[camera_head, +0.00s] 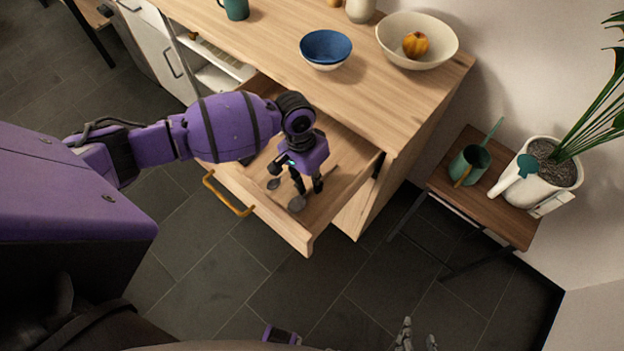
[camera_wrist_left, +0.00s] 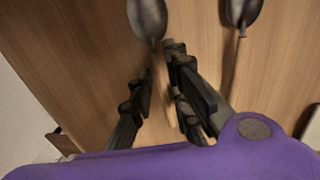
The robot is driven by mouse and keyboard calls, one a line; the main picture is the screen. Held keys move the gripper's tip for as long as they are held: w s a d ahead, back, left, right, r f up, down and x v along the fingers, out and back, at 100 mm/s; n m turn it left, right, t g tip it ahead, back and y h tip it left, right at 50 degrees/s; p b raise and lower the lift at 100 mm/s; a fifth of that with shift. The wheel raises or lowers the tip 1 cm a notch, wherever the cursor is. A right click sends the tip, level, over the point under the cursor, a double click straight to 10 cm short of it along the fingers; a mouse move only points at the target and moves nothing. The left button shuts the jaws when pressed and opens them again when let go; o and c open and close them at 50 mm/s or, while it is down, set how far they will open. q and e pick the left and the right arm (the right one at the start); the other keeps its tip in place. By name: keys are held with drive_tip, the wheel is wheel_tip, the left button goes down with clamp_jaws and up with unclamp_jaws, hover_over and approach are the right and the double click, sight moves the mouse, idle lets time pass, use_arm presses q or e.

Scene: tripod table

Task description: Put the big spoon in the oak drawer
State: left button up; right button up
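The oak drawer (camera_head: 325,218) is pulled out, and two spoons lie in it. The larger-looking spoon, likely the big spoon (camera_head: 297,203), has a dark bowl; in the left wrist view its bowl (camera_wrist_left: 148,18) is at the top, with the handle running back between my fingers. The other spoon (camera_head: 273,184) lies beside it and shows at the upper right of the wrist view (camera_wrist_left: 240,12). My left gripper (camera_head: 308,191) points down into the drawer, open, its fingers on either side of the handle. My right gripper (camera_head: 418,334) is partly visible at the bottom edge, its fingertips apart.
The wooden counter (camera_head: 270,48) above the drawer holds a blue bowl (camera_head: 326,47), a cream bowl (camera_head: 440,51) with a fruit, and a teal mug (camera_head: 236,9). A small side table (camera_head: 450,198) with a plant pot (camera_head: 549,180) stands at the right. Dark floor in front is clear.

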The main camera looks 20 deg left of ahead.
sight(306, 183)
drive_tip(key=shift+w+r, duration=0.1)
use_arm(q)
drive_tip(key=shift+r, duration=0.3)
drive_tip(key=shift+w+a+r+p, duration=0.1)
drive_tip(key=shift+a+r+p, duration=0.2)
drive_tip(key=shift+r, duration=1.65)
drive_tip(key=shift+w+a+r+p, duration=0.15)
drive_tip(key=shift+a+r, duration=0.3)
drive_tip(key=shift+r, duration=1.45)
drive_tip(key=shift+w+a+r+p, duration=0.1)
drive_tip(key=shift+a+r+p, duration=0.2)
drive_tip(key=shift+r, duration=1.65)
use_arm(e)
drive_tip(key=shift+w+r, duration=0.1)
drive_tip(key=shift+r, duration=0.45)
